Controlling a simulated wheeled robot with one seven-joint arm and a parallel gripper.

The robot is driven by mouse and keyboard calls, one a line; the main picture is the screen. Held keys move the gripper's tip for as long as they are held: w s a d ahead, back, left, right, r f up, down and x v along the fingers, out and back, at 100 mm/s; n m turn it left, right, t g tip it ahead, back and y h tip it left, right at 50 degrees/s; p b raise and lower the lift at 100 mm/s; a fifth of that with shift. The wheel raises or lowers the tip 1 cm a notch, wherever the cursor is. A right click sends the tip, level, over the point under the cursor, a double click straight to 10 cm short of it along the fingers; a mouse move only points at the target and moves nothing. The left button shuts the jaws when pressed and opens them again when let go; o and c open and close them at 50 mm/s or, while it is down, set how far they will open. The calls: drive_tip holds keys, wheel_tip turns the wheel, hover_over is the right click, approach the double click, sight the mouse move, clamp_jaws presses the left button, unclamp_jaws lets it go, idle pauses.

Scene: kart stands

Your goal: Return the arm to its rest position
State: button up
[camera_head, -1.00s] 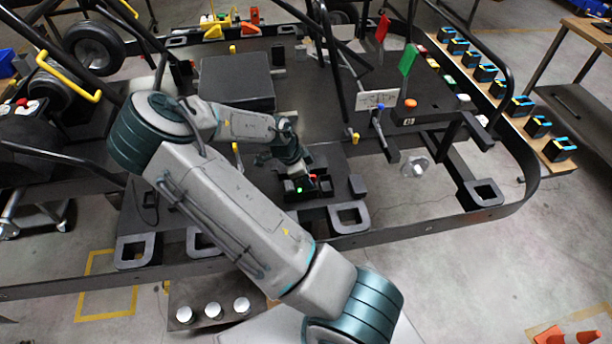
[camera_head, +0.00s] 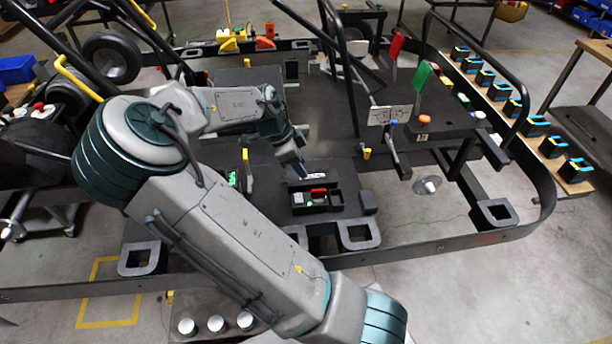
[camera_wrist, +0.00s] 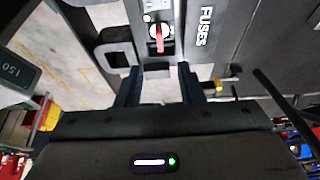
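My arm reaches across the head view from the lower right to the upper left, then back toward the middle. My gripper (camera_head: 298,170) is at its end, behind and above a small black fuse box (camera_head: 326,208) and apart from it. In the wrist view my gripper (camera_wrist: 160,76) has its two dark fingers spread with a clear gap, and nothing is held between them. The box holds a red piece (camera_head: 319,190) and a green piece (camera_head: 335,200). A red piece (camera_wrist: 159,40) also shows beyond the fingers in the wrist view, beside the word FUSES.
The black kart frame (camera_head: 440,246) surrounds the work area. A white card (camera_head: 388,115), red flag (camera_head: 396,45) and green flag (camera_head: 423,76) stand to the right of my gripper. Black bars rise behind it. Several silver-topped cylinders (camera_head: 216,323) are below my arm.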

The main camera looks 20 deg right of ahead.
drive_tip(key=s+a+r+n+t+y+b, duration=0.1)
drive_tip(key=s+a+r+n, duration=0.2)
drive_tip(key=s+n, duration=0.4)
drive_tip(key=s+a+r+n+t+y+b, duration=0.1)
drive_tip(key=s+a+r+n+t+b, duration=0.1)
drive_tip(key=s+r+n, duration=0.2)
drive_tip(key=s+a+r+n+t+y+b, duration=0.1)
drive_tip(key=s+a+r+n+t+y, duration=0.1)
drive_tip(key=s+n, duration=0.7)
drive_tip(key=shift+s+a+r+n+b, duration=0.35)
drive_tip(key=shift+a+r+n, duration=0.25)
drive_tip(key=shift+a+r, duration=0.25)
drive_tip(key=shift+d, duration=0.1)
